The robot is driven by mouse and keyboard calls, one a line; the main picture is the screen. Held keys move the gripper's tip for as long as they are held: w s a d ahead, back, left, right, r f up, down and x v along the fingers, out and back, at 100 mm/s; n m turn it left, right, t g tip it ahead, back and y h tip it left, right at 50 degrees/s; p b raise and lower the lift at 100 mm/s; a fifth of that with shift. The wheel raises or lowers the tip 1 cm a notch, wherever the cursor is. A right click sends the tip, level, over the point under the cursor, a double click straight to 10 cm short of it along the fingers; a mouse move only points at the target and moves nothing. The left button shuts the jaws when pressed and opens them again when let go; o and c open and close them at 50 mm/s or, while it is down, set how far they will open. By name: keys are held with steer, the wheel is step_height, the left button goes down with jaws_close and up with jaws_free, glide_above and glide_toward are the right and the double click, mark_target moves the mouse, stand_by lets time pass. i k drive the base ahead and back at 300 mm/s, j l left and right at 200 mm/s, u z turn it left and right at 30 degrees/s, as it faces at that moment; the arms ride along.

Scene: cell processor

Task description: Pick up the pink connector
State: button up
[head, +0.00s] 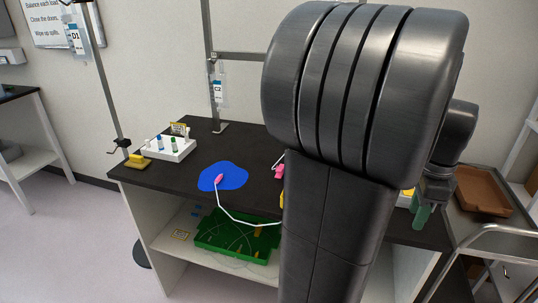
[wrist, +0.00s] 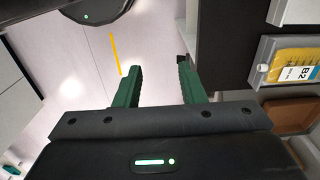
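A small pink connector (head: 218,179) lies on a blue patch (head: 234,176) on the dark worktop, at the end of a thin white tube (head: 235,219). The tube runs down over the front edge and to the right, behind my arm. A second pink piece (head: 279,171) shows farther right, partly hidden by my arm. My gripper (head: 422,212) is at the right end of the worktop, far from both pink pieces. In the wrist view its green fingers (wrist: 158,68) are apart with nothing between them, above the pale floor. No pink piece shows there.
A white rack (head: 170,150) with vials stands at the back left of the worktop (head: 208,147), near a yellow block (head: 137,162). A green tray (head: 237,243) sits on the shelf below. A brown tray (head: 482,190) on a cart is at right. My arm hides the middle.

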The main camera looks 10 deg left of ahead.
mark_target(219, 178)
steer(key=i+j, duration=0.1)
steer(key=j, duration=0.3)
steer(key=i+j+u, duration=0.1)
steer(key=j, duration=0.35)
steer(key=i+j, duration=0.15)
steer(key=j, duration=0.25)
steer(key=i+j, duration=0.15)
steer(key=j, duration=0.25)
steer(key=i+j+u, duration=0.1)
steer(key=j, duration=0.3)
steer(key=i+j, duration=0.15)
steer(key=j, duration=0.25)
